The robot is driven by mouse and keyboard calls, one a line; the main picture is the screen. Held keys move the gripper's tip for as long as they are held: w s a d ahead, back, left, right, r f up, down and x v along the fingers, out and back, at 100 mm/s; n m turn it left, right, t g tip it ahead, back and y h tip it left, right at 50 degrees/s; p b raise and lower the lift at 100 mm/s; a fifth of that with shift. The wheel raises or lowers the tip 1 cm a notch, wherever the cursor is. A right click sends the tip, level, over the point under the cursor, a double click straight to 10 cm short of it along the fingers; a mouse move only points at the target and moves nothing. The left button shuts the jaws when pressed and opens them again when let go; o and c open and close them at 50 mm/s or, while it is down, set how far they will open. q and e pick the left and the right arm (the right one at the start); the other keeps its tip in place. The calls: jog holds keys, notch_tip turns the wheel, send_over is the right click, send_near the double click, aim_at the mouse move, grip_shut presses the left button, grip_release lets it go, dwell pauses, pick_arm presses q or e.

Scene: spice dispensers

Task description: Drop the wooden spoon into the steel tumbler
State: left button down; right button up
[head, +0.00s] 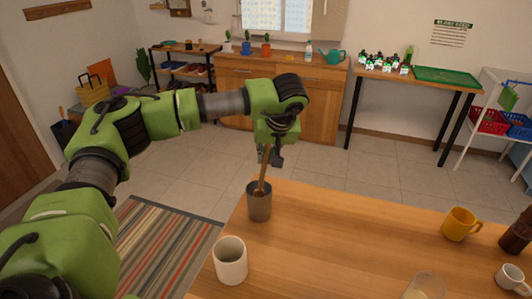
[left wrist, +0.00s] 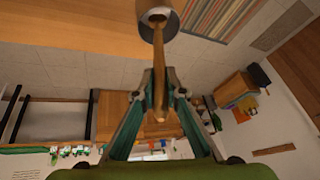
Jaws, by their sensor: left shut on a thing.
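The wooden spoon (head: 264,172) hangs steeply below my left gripper (head: 270,158), and its lower end is inside the mouth of the steel tumbler (head: 259,204). The grey tumbler stands upright near the left edge of the wooden table. In the left wrist view, the spoon (left wrist: 158,62) runs from between the fingertips of the left gripper (left wrist: 157,75) into the tumbler (left wrist: 158,14) at the top. The left gripper is shut on the spoon above the rim. Whether the spoon touches the tumbler's bottom is hidden. My right gripper is not in view.
A cream cup (head: 230,262) stands just in front of the tumbler. A yellow mug (head: 459,224), a white cup (head: 510,277), a dark bottle (head: 518,236) and a glass (head: 425,287) stand toward the right. The middle of the table (head: 340,235) is clear.

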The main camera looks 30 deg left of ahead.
pick_arm(q)
jog(key=shift+f+b, duration=1.1)
jog(key=shift+f, duration=1.1)
jog(key=c, duration=2)
grip_release()
